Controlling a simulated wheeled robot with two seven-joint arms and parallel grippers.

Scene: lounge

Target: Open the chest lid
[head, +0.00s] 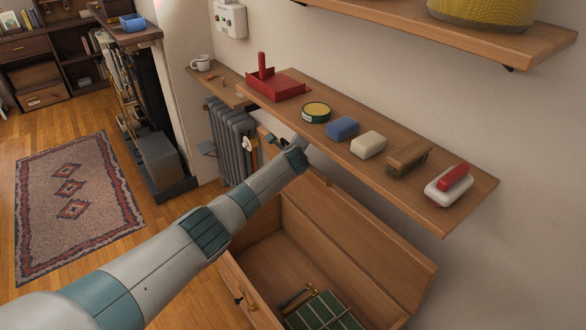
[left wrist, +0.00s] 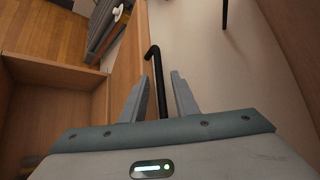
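The wooden chest (head: 262,262) stands below the wall shelf, and its inside is in view. Its lid (head: 355,245) is raised and leans back toward the wall. My left arm reaches across the chest. My left gripper (head: 279,145) is beyond the chest's far end, just below the shelf, and is partly hidden by its own wrist. In the left wrist view its two fingers (left wrist: 160,78) are apart. A black hooked bar (left wrist: 155,64) shows between and beyond them; I cannot tell whether they touch it. The chest's inside (left wrist: 52,110) also shows there at left. My right gripper is not in view.
The wall shelf (head: 470,211) overhangs the lid and carries a red tray (head: 277,88), a tin (head: 317,112), a blue block (head: 342,128) and brushes. Green boxes (head: 325,313) lie in the chest. A radiator (head: 230,140) stands beyond. Floor around the rug (head: 78,205) is clear.

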